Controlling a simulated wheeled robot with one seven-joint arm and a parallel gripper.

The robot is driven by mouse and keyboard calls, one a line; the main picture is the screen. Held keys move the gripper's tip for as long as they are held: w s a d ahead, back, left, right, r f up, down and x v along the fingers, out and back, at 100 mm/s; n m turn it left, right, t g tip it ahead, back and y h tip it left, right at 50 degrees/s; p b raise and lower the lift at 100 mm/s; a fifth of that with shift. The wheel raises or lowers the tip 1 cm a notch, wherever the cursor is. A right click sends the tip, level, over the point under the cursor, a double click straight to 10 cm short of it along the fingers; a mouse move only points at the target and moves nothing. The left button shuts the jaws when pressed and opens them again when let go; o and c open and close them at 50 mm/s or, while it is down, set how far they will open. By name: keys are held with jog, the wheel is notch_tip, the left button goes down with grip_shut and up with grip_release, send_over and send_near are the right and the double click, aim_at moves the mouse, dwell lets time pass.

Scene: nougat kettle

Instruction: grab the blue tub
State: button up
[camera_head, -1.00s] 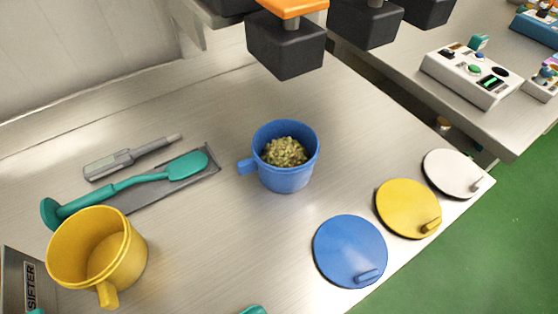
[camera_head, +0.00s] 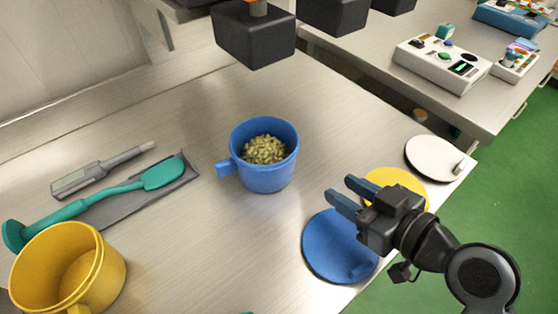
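The blue tub (camera_head: 268,176) stands upright on the steel counter, with its handle pointing left. It holds pale green nuts or seeds (camera_head: 264,149). My gripper (camera_head: 335,192) is to the right of the tub, above the blue lid (camera_head: 326,245). Its two fingers are apart and point left toward the tub, with nothing between them. The gripper does not touch the tub. The arm hides part of the blue lid and part of the yellow lid (camera_head: 402,178).
A yellow tub (camera_head: 110,276) stands at the lower left. A teal spatula (camera_head: 110,192) lies on a grey rest, beside a grey thermometer-like tool (camera_head: 90,178). A white lid (camera_head: 435,157) lies at the right edge. Black boxes (camera_head: 252,38) hang above the back. Counter around the blue tub is clear.

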aim_at(247, 163)
jog(key=w+a+r+n+g+y, duration=0.1)
jog(key=w+a+n+g, duration=0.1)
jog(key=a, duration=0.3)
jog(key=w+a+n+g+y, duration=0.1)
jog(key=a+n+g+y, duration=0.1)
jog(key=a+n+g, duration=0.1)
jog(key=w+a+r+n+g+y, duration=0.1)
jog(key=w+a+n+g+y, duration=0.1)
jog(key=a, duration=0.4)
jog(key=shift+w+a+r+n+p, duration=0.3)
jog(key=shift+w+n+p, duration=0.05)
jog(key=shift+n, duration=0.05)
jog(key=shift+c, duration=0.4)
grip_shut()
dwell(0.6)
